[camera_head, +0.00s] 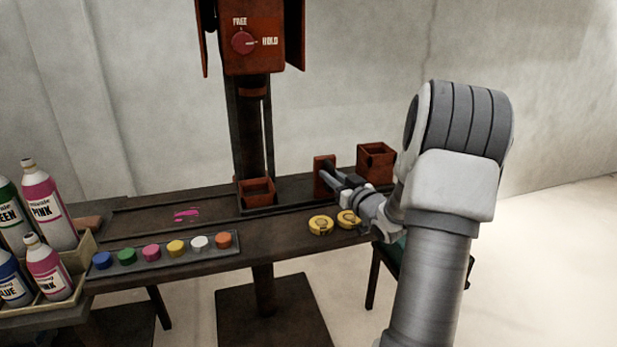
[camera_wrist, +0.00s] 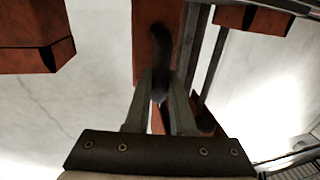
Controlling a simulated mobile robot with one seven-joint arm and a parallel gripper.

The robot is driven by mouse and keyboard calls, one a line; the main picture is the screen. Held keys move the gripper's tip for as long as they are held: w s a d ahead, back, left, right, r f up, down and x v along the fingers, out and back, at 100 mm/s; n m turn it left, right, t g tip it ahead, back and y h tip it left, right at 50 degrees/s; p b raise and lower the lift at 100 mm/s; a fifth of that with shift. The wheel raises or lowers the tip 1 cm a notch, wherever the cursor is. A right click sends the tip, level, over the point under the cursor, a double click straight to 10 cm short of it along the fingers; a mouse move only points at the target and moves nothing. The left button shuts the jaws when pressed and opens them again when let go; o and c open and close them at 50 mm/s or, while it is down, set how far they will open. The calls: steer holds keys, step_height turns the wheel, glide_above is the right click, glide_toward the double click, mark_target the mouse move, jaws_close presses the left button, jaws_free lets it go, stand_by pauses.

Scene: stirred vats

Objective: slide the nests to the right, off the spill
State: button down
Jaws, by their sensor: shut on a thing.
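Two rust-red, open square nests stand on the dark rail along the back of the bench. The left nest (camera_head: 257,193) is under the column, and the right nest (camera_head: 376,162) is farther along. Between them is an upright rust-red plate (camera_head: 322,166), with a dark curved handle (camera_wrist: 160,50) on it in the wrist view. My gripper (camera_head: 335,182) is shut on that handle, reaching in from the right. The pink spill (camera_head: 187,213) lies on the bench well to the left of both nests, apart from them. The nests' insides are mostly hidden.
A red unit with a FREE/HOLD knob (camera_head: 243,42) hangs above the left nest; its mark points toward HOLD. Coloured buttons line a strip (camera_head: 127,259) in front. Two yellow round items (camera_head: 321,224) sit near my gripper. Bottles (camera_head: 48,207) crowd the left end.

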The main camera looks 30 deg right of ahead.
steer(key=shift+s+d, duration=0.2)
steer(key=shift+d, duration=0.55)
steer(key=c, duration=0.8)
jaws_free()
steer(key=shift+d, duration=0.15)
steer(key=shift+o, duration=0.2)
steer(key=shift+s, duration=0.1)
steer(key=s+a+p, duration=0.1)
steer(key=s+p, duration=0.1)
steer(key=s, duration=1.5)
steer(key=shift+s+a+p, duration=0.15)
steer(key=shift+a+p, duration=0.2)
steer(key=shift+p, duration=0.05)
